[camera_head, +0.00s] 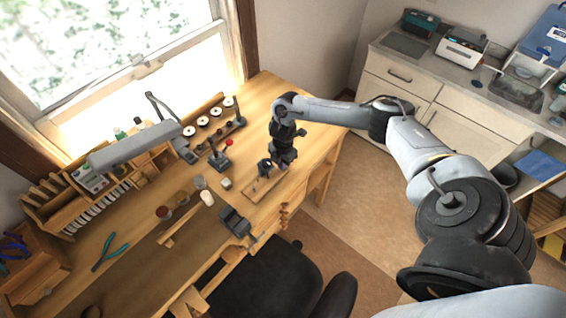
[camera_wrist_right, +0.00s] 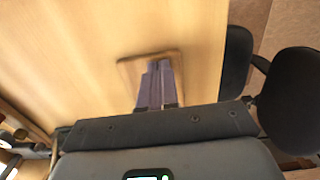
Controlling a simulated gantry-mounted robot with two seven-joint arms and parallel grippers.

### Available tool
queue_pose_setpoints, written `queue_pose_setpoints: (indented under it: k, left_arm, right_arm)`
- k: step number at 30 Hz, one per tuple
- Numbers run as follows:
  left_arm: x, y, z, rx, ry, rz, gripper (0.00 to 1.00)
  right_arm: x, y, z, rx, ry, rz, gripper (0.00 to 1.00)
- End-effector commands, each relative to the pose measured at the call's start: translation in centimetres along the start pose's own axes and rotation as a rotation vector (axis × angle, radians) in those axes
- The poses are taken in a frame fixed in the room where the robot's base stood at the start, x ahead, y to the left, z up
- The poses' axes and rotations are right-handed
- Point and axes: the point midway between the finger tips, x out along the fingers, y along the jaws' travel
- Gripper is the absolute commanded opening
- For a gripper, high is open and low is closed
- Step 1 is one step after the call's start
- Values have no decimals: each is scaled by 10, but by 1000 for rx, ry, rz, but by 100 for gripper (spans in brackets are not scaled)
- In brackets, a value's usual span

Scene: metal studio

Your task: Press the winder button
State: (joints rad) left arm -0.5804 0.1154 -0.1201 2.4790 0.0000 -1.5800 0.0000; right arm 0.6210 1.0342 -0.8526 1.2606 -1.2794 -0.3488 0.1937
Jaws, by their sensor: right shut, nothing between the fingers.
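My right gripper (camera_head: 283,167) is shut and empty, pointing down over the right part of the workbench. In the right wrist view its closed fingers (camera_wrist_right: 158,85) are seen against a small wooden board (camera_wrist_right: 128,72). Whether the fingertips touch anything is hidden. My left gripper is not in view.
The wooden workbench (camera_head: 135,225) also holds a dark stand (camera_head: 219,160), a rack of white spools (camera_head: 216,111), a lamp (camera_head: 135,145), small jars and a dark vise (camera_head: 235,222). A black chair (camera_head: 270,280) stands at its front edge. A counter with drawers is on the right.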

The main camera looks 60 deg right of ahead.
Motion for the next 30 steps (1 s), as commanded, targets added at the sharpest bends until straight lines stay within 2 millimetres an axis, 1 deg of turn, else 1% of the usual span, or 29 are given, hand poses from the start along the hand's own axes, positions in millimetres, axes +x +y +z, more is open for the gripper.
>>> queue_pose_setpoints:
  k: [1,2,7,10,14,18,19,20,21,25,27,30]
  left_arm:
    - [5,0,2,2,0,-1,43]
    - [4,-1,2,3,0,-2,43]
    - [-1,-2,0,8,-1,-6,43]
    - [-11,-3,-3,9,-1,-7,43]
    - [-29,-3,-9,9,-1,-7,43]
    - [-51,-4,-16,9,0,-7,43]
    - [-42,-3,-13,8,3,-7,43]
    - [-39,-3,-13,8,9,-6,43]
    - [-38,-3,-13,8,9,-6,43]
    - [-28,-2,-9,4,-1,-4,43]
    - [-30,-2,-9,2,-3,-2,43]
    - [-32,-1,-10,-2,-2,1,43]
  right_arm:
    - [16,-6,4,5,-15,-7,0]
    - [16,-6,4,4,-16,-7,0]
    - [10,-5,3,3,-15,-7,0]
    - [-1,-5,4,3,-13,-6,0]
    - [-22,-4,4,4,-10,-5,0]
    - [-49,-3,4,4,-6,-1,0]
    - [-48,-2,5,3,-5,2,0]
    - [-53,-2,4,0,-4,3,0]
    - [-63,-2,4,1,-5,4,0]
    - [-90,-1,4,2,-4,4,0]
    - [-106,0,4,2,-4,5,0]
    - [-123,-1,3,2,-4,4,0]
